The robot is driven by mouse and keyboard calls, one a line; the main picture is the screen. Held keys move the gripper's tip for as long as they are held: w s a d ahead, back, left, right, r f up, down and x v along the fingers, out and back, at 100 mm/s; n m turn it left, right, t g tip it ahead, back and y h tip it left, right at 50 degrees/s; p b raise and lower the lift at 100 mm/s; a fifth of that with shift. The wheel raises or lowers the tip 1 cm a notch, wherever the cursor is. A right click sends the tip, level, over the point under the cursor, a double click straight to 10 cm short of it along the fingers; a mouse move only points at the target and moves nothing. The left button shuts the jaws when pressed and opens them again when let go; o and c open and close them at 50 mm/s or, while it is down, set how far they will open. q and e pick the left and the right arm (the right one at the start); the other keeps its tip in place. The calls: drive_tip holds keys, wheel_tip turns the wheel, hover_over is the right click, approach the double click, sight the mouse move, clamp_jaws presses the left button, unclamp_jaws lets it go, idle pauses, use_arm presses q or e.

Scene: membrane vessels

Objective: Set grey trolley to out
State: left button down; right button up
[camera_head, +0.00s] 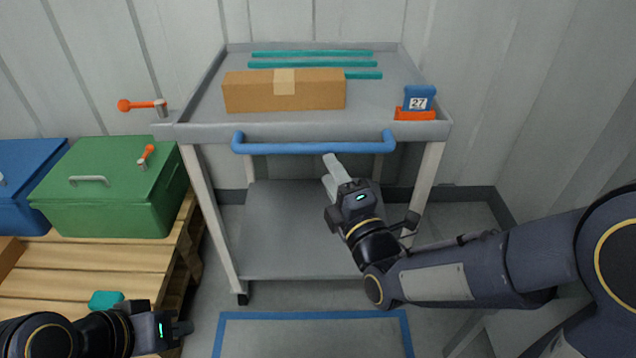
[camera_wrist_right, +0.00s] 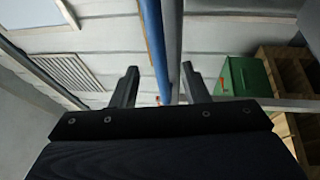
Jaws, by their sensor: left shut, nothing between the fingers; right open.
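The grey trolley (camera_head: 190,131) stands against the back wall, with a blue push handle (camera_head: 315,148) along its near side. My right gripper (camera_head: 331,167) is open, just below and in front of the handle, right of its middle. In the right wrist view, the blue handle (camera_wrist_right: 156,45) runs up the picture between the directions of the two fingertips (camera_wrist_right: 160,80); I cannot tell whether it lies between the fingers. My left gripper (camera_head: 184,328) is shut and empty at the lower left, away from the trolley.
The trolley carries a cardboard box (camera_head: 240,92), teal rods (camera_head: 312,64) and a blue "27" block (camera_head: 420,92). An orange-knobbed lever (camera_head: 140,105) is at its left. A pallet (camera_head: 90,262) with green (camera_head: 110,205) and blue bins stands left. A blue floor outline (camera_head: 310,315) lies in front.

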sight(316, 152)
drive_tip(key=x, duration=0.7)
drive_tip(key=shift+w+a+r+b, duration=0.15)
drive_tip(key=shift+w+a+b, duration=0.1)
drive_tip(key=shift+a+b, duration=0.1)
clamp_jaws()
